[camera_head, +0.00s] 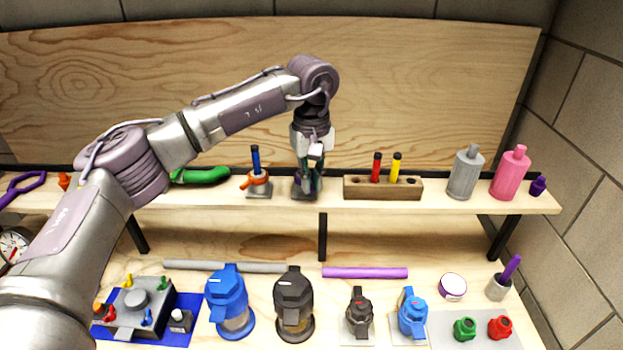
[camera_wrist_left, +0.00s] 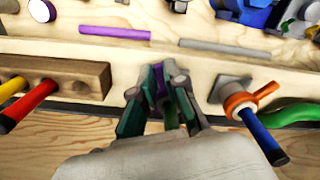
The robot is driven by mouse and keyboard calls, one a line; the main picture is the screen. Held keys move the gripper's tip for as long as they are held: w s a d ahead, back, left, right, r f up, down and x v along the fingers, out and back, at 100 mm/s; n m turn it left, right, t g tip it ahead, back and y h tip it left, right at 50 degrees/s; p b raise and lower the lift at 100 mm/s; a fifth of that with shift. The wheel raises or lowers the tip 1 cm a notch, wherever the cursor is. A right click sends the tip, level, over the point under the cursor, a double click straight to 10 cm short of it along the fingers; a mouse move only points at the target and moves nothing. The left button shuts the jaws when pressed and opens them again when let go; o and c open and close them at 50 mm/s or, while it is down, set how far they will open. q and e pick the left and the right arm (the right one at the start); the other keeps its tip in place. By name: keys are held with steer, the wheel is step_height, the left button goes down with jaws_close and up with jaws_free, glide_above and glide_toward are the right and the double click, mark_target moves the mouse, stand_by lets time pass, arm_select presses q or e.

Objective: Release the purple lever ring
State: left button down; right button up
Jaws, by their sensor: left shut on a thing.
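My left gripper (camera_head: 309,178) points down at the shelf, between the orange-ring stand and the wooden block. In the left wrist view its green-padded fingers (camera_wrist_left: 165,90) are closed around a small purple part, which I take to be the purple lever ring (camera_wrist_left: 158,78). Only a sliver of the purple shows between the fingers. The rest of it is hidden, so its angle cannot be told. A dark base (camera_head: 305,195) shows under the fingertips on the shelf. My right gripper is not in view.
Left of the gripper stands a blue-handled post with an orange ring (camera_head: 258,182); a green object (camera_head: 203,175) lies beyond. On the right are a wooden block (camera_head: 360,190) with red and yellow sticks, and grey (camera_head: 464,175) and pink (camera_head: 509,176) bottles. Several fittings stand on the lower bench.

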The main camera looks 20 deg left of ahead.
arm_select(q)
steer(key=shift+w+d+f+n, duration=0.1)
steer(key=shift+n, duration=0.3)
steer(key=shift+w+d+n+b, duration=0.25)
steer(key=shift+n+b, duration=0.2)
steer(key=shift+n, duration=0.45)
steer(key=c, duration=1.2)
jaws_free()
steer(key=shift+r, duration=0.2)
step_height(320, 180, up, 12)
steer(key=shift+a+f, duration=0.1)
steer(key=shift+f, duration=0.05)
